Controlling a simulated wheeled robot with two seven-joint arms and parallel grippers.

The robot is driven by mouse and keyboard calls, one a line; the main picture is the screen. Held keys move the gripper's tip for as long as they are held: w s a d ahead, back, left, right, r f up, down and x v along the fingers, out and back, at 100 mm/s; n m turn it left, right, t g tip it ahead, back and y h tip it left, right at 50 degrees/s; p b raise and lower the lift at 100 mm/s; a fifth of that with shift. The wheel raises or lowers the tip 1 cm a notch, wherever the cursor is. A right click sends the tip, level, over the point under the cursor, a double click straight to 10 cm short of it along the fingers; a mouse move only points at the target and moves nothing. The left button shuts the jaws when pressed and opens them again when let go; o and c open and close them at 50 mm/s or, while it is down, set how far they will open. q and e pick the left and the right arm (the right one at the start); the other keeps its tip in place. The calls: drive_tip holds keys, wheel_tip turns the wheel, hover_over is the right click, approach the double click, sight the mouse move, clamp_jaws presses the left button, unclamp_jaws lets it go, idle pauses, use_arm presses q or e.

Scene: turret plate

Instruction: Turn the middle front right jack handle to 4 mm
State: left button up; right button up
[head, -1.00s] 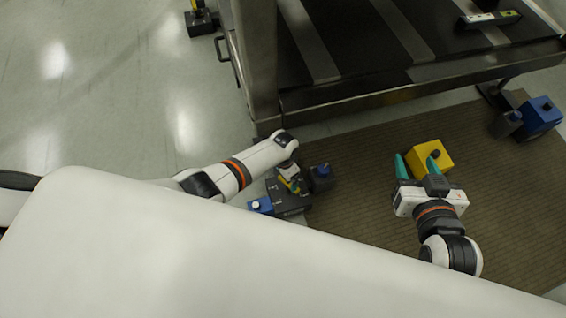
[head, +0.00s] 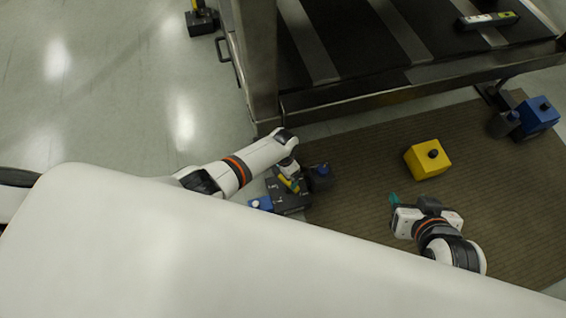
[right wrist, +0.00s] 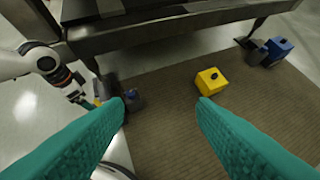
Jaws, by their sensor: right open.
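A jack with a dark base (head: 289,197) stands on the floor beside the mat, below the corner leg of the big frame. A yellow part, perhaps its handle, shows on top, mostly hidden by my left gripper (head: 289,179). That gripper points down at the jack; its fingers are too small and covered to show their opening or any grip. I cannot read a scale. My right gripper (head: 411,203) is open and empty above the mat, apart from the yellow box. Its two teal fingers stand wide apart in the right wrist view (right wrist: 160,103).
A yellow box (head: 427,160) with a black knob sits on the brown mat (head: 365,175). A blue box (head: 538,117) stands at the right, a small blue box (head: 261,204) by the jack. The heavy metal frame (head: 420,85) blocks the back.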

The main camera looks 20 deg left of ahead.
drive_tip(key=s+d+f+g+h+p, duration=0.1)
drive_tip(key=s+d+f+g+p, duration=0.1)
drive_tip(key=s+f+g+p, duration=0.3)
drive_tip(key=shift+s+d+f, duration=0.15)
drive_tip(key=shift+s+d, duration=0.05)
drive_tip(key=shift+s, duration=0.65)
idle(0.6)
drive_tip(key=shift+f, duration=0.2)
